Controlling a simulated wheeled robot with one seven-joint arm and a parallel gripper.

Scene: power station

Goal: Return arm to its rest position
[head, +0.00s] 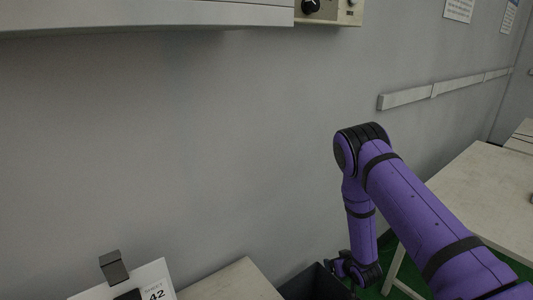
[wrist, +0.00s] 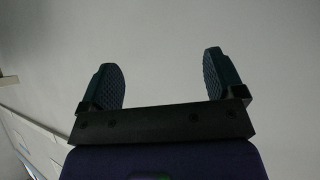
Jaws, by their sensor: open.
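My purple arm reaches in from the lower right of the head view and bends down at its elbow. Its lower end is beside a dark open bin at the bottom of the picture, and the fingertips cannot be made out there. In the wrist view my gripper (wrist: 165,80) is open, with its two dark textured fingers wide apart.
The grey wall (head: 180,140) fills most of the head view. A dark bin (head: 302,287) and a pale table (head: 235,282) are at the bottom. A white panel marked 42 (head: 150,280) stands at lower left. Another pale table (head: 480,195) is at right. A beige box (head: 345,12) hangs above.

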